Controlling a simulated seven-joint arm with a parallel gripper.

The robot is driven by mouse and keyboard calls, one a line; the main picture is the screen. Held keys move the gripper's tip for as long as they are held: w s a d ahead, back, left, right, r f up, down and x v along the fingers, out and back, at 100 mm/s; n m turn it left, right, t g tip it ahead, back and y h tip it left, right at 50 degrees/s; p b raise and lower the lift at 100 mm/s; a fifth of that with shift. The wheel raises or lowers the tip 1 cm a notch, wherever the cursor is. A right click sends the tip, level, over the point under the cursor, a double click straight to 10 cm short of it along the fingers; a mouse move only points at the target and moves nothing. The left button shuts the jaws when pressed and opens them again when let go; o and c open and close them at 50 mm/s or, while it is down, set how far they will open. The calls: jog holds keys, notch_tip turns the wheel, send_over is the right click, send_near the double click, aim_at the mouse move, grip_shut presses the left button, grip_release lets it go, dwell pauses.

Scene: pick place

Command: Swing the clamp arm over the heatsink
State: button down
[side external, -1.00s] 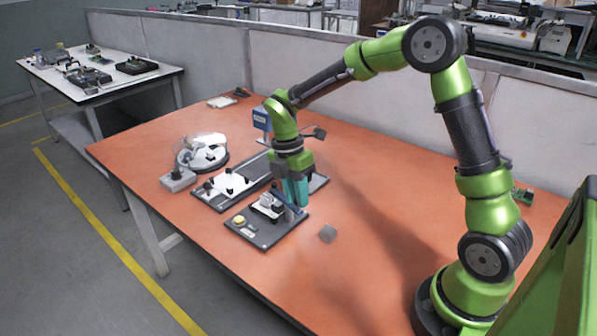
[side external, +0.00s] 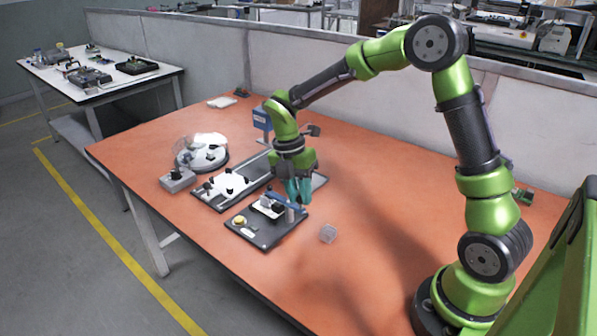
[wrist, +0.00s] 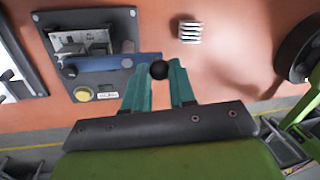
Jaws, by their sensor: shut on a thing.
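The fixture plate (side external: 266,240) lies on the orange table; it also shows in the wrist view (wrist: 38,24). The blue clamp arm (wrist: 110,63) lies across the fixture, with its black ball knob (wrist: 159,70) at the end beyond the plate's edge. My gripper (wrist: 158,82) is shut on this knob, a teal finger on each side. In the side view my gripper (side external: 300,202) is low at the fixture's right. A pale and dark part (wrist: 82,42) sits beside the clamp arm; I cannot tell for sure whether it is the heatsink.
A small grey block (side external: 328,233), striped in the wrist view (wrist: 190,32), stands on the table right of the fixture. A tray with a white piece (side external: 231,184) and a round clear-covered dish (side external: 202,152) are behind.

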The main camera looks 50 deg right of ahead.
jog(key=c, duration=0.9)
grip_release()
jog(key=shift+c, duration=0.2)
jog(key=shift+r, duration=0.1)
jog(key=w+r, duration=0.3)
jog(key=r, duration=1.3)
jog(key=shift+a+r, duration=0.2)
jog(key=shift+a, duration=0.15)
jog(key=shift+w, duration=0.1)
